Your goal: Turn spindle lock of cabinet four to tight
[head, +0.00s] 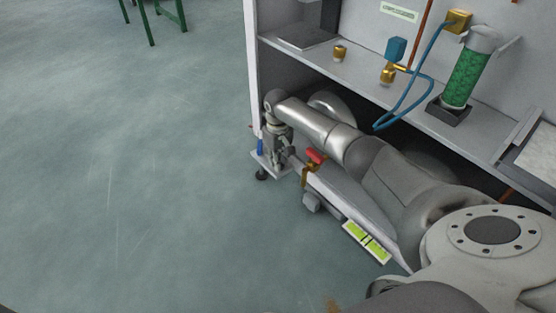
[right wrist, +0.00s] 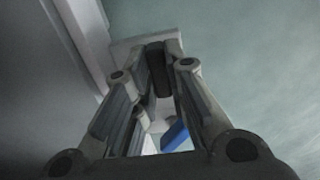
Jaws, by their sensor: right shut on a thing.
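The white cabinet (head: 258,75) stands at the right of the head view, with a small foot plate (head: 262,168) at its lower front corner. A blue part (head: 260,146), seemingly the spindle lock, shows at that corner. It also shows as a blue piece (right wrist: 175,136) between the fingers in the right wrist view. My right gripper (head: 284,160) points down at the corner, right beside the blue part. In the right wrist view my right gripper (right wrist: 160,75) is closed in around the lock, but the exact contact is hidden. My left gripper is not in view.
A red-handled brass valve (head: 315,156) sits close to my right gripper, near a yellow-green label (head: 367,242). The shelf above holds a blue-handled valve (head: 396,49) and a green-filled cylinder (head: 467,80). Floor at left is clear; green legs (head: 150,22) stand far back.

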